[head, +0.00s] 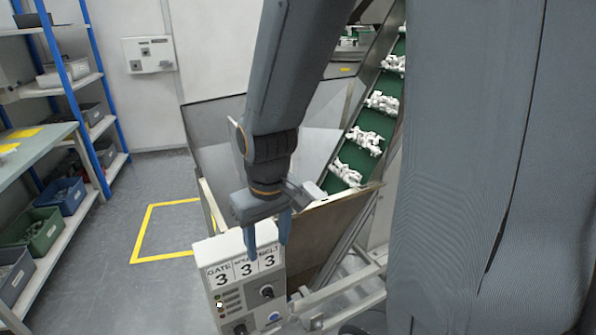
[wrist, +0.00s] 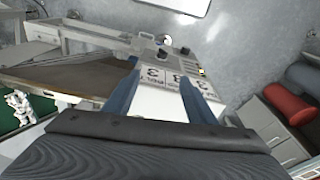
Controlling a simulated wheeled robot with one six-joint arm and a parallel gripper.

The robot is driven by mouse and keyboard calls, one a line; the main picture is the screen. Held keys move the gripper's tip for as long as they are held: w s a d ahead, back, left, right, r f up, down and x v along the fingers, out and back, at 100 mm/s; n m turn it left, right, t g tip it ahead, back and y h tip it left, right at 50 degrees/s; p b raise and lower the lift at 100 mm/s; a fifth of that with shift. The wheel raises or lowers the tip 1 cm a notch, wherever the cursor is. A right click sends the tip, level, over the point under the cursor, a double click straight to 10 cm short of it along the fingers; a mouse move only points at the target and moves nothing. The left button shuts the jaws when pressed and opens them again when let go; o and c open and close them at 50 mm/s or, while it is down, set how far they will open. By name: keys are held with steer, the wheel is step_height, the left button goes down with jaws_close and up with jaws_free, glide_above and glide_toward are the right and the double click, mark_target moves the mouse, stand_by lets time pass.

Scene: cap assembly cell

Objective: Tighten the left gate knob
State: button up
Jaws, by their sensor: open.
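A white control box (head: 237,285) stands low in the head view, with labels reading GATE, a partly covered middle word and BELT, each above a 3. A dark knob (head: 267,291) sits on its front, and another dark knob (head: 240,329) sits lower left, near the picture edge. I cannot tell which is the left gate knob. My gripper (head: 268,248) is open and empty, its blue fingers pointing down over the box's labelled top. In the wrist view, the fingers (wrist: 159,74) spread on either side of the labels, with dark knobs (wrist: 183,51) beyond the tips.
A hopper (head: 330,222) stands behind the box, with a green conveyor (head: 365,120) carrying white parts above it. Shelves with bins (head: 45,225) stand at left. Floor with a yellow outline (head: 150,215) is clear. A red cylinder (wrist: 285,103) is right in the wrist view.

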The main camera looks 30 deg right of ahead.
steer(key=w+d+r+n+g+p, duration=0.1)
steer(key=w+d+r+n+p, duration=0.5)
steer(key=w+d+r+n, duration=0.75)
steer(key=shift+m, duration=0.35)
steer(key=f+p, duration=0.1)
steer(key=f, duration=0.2)
steer(key=f+p, duration=0.1)
steer(key=f, duration=0.3)
steer(key=d+f+p, duration=0.1)
steer(key=f, duration=0.3)
steer(key=shift+f, duration=0.25)
steer(key=shift+c, duration=0.5)
steer(key=c, duration=0.9)
steer(key=shift+c, duration=0.2)
